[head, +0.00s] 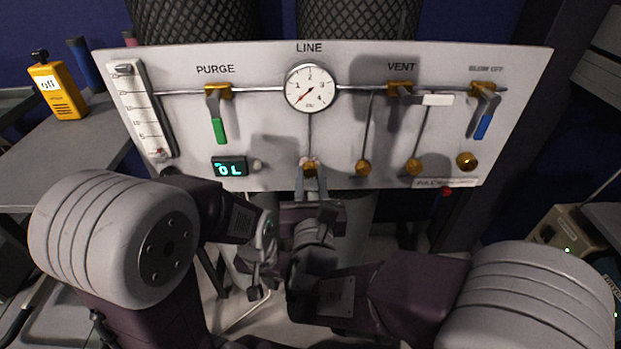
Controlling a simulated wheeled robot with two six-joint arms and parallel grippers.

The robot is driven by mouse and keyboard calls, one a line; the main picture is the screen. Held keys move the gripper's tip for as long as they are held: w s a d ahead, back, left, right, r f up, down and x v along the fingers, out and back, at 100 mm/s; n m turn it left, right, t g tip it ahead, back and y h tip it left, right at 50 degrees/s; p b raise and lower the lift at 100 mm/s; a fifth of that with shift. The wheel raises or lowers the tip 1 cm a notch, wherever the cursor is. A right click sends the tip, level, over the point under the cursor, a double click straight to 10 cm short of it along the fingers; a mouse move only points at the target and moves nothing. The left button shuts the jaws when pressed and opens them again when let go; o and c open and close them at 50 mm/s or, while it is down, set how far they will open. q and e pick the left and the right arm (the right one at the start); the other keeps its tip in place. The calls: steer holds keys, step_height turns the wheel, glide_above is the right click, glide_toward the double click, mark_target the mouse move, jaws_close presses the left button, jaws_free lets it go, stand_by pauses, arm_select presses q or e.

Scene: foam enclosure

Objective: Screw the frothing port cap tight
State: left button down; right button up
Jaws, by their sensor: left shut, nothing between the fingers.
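A row of brass fittings runs along the lower part of the white panel (270,135). No label marks any of them as the frothing port. The brass fitting under the gauge, a likely port cap (310,171), is partly covered by my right gripper (311,165). The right fingertips are at its two sides; whether they press on it is too small to tell. Its thread and seating are hidden. My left gripper (254,291) is below the panel, shut and empty, clear of the fittings.
More brass fittings (363,168) line the panel to the right. Above are a green-handled purge valve (218,128), a round gauge (312,88), a white-handled vent valve (436,99) and a blue-handled blow-off valve (483,124). A display (229,167) sits left. My forearms crowd the space below.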

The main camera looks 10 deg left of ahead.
jaws_close()
steer(key=shift+f+m+b, duration=0.3)
steer(key=shift+m+b, duration=0.7)
steer(key=shift+b, duration=0.35)
steer(key=m+b, duration=0.2)
steer(key=b, duration=0.1)
steer(key=shift+r+m+b, duration=0.2)
steer(key=shift+m+b, duration=0.65)
steer(key=shift+m, duration=0.15)
steer(key=o, duration=0.9)
jaws_free()
steer(key=shift+c, duration=0.2)
steer(key=shift+s+r, duration=0.1)
steer(key=shift+s, duration=0.05)
